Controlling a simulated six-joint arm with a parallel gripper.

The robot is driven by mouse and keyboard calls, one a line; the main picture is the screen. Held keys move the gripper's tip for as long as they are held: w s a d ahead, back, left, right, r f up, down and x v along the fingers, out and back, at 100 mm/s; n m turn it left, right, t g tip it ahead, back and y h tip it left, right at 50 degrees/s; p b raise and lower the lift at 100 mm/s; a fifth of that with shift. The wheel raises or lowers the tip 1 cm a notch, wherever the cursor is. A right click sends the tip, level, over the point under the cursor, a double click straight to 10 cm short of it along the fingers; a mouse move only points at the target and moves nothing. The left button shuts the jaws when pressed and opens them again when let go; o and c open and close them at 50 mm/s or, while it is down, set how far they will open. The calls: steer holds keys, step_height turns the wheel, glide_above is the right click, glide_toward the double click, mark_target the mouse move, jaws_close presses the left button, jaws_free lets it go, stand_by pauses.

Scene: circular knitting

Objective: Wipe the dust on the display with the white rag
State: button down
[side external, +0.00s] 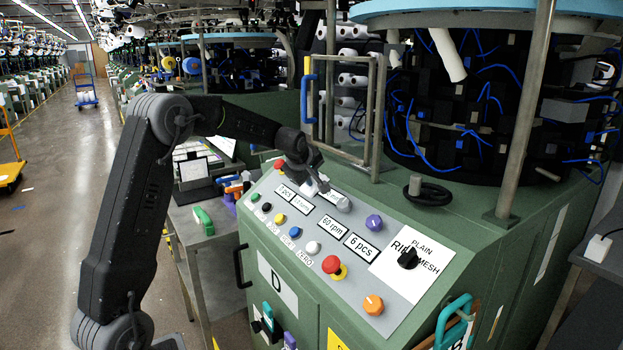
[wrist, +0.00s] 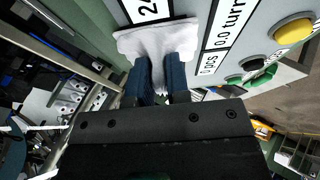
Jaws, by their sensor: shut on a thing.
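My gripper (side external: 314,182) is over the upper left of the sloped control panel. In the wrist view its two blue fingers (wrist: 160,68) are shut on the white rag (wrist: 158,38). The rag shows in the side view (side external: 322,187) as a small white patch under the fingers. The rag lies at the edge of a white display (wrist: 146,10) with large black digits starting with 2, partly cut off and covered. I cannot make out dust on either display.
The panel (side external: 300,238) carries buttons and knobs, including a red one (side external: 331,264), an orange knob (side external: 373,304) and a purple knob (side external: 374,222). A metal frame with a handle (side external: 376,120) stands behind it. A side table (side external: 195,220) holds a green-handled tool (side external: 204,221).

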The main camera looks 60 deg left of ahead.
steer(key=shift+a, duration=1.4)
steer(key=shift+a+f, duration=0.2)
steer(key=shift+a, duration=1.95)
steer(key=s+r, duration=0.3)
steer(key=r, duration=0.2)
steer(key=shift+s, duration=0.15)
steer(key=shift+r, duration=0.1)
steer(key=shift+s+r, duration=0.9)
steer(key=shift+r, duration=0.3)
